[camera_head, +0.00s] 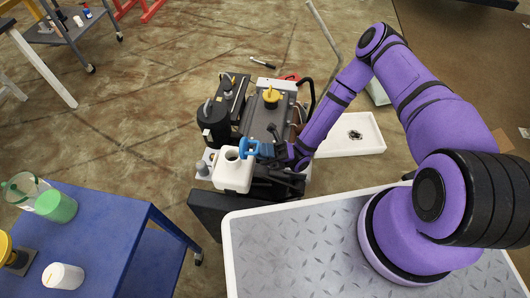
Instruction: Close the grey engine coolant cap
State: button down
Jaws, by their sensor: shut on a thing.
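The white coolant tank (235,178) stands at the front of the engine block, with a dark round opening in its top that shows uncovered. A small grey cap-like piece (202,168) sits just left of the tank; I cannot tell for sure whether it is the coolant cap. I cannot tell whether the fingers touch the tank.
The engine carries a yellow cap (271,96) and a black cylinder (213,118) behind the tank. A blue table (115,222) with containers stands at left. A white tray (348,142) lies on the floor at right. The floor behind is mostly clear.

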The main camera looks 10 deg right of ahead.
aim_at(245, 143)
jog(key=a+r+m+t+h, duration=0.1)
jog(key=m+h, duration=0.1)
jog(key=w+a+m+t+h, duration=0.1)
jog(key=a+m+t+h, duration=0.1)
jog(key=h, duration=0.1)
jog(key=a+r+m+t+h, duration=0.1)
jog(key=a+m+t+h, duration=0.1)
jog(key=m+h, duration=0.1)
jog(key=shift+w+r, duration=0.3)
jog(key=shift+r, duration=0.05)
jog(key=a+h, duration=0.1)
jog(key=a+m+h, duration=0.1)
jog(key=h, duration=0.1)
jog(key=shift+w+f+h, duration=0.2)
jog(key=shift+w+h, duration=0.1)
jog(key=shift+w, duration=0.05)
jog(key=shift+w+a+f+m+h, duration=0.15)
jog(key=shift+a+f+m+h, duration=0.15)
jog(key=shift+h, duration=0.4)
jog(key=shift+w+a+f+m+h, duration=0.1)
jog(key=shift+a+f+m+h, duration=0.1)
jog(key=shift+a+h, duration=0.35)
jog(key=shift+d, duration=0.15)
jog(key=c, duration=1.2)
grip_release()
jog(key=shift+f+h, duration=0.1)
jog(key=shift+h, duration=0.15)
